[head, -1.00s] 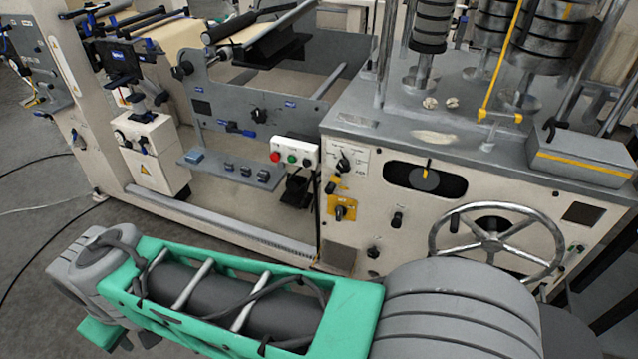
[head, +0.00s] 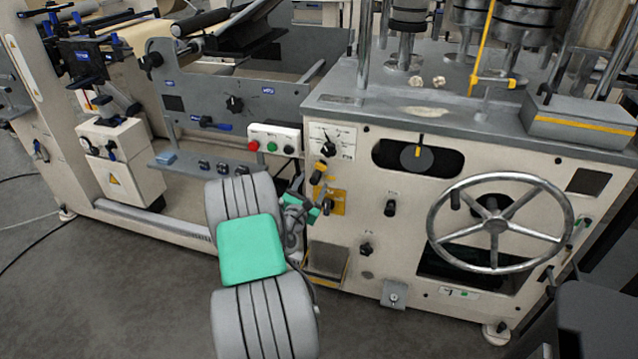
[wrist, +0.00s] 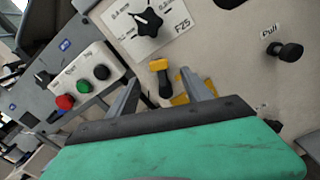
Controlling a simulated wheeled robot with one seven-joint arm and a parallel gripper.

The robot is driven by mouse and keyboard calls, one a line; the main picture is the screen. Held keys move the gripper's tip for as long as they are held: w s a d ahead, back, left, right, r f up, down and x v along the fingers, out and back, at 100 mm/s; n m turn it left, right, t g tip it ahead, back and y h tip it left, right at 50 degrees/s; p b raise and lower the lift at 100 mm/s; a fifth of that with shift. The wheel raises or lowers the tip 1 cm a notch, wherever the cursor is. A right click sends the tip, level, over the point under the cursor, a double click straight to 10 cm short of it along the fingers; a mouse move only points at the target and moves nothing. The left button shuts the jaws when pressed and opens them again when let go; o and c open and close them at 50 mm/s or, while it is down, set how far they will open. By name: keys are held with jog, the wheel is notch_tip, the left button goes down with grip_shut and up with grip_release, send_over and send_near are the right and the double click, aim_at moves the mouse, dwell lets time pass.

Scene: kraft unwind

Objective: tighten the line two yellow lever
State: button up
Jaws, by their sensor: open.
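A small lever with a yellow head and dark handle (wrist: 159,66) sits on the cream machine panel in the wrist view. No label reading line two is legible. It also shows in the head view (head: 319,172), above a yellow plate (head: 340,200). My gripper (wrist: 161,78) is open, its two grey fingers pointing at the panel. In the wrist view the lever appears between the fingertips, with the right finger over part of the yellow plate (wrist: 180,99). I cannot tell whether the fingers touch anything.
A box with red, green and black buttons (wrist: 82,84) is left of the lever. A dial marked FZ5 (wrist: 148,22) is above it, and a black pull knob (wrist: 288,52) is to the right. A large handwheel (head: 499,222) projects from the panel further right.

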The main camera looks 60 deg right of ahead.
aim_at(320, 168)
jog(key=d, duration=0.5)
jog(key=w+d, duration=0.1)
jog(key=d, duration=0.1)
jog(key=shift+w+d+r, duration=0.1)
jog(key=shift+d+r, duration=0.05)
jog(key=shift+d, duration=0.15)
grip_shut()
dwell(1.0)
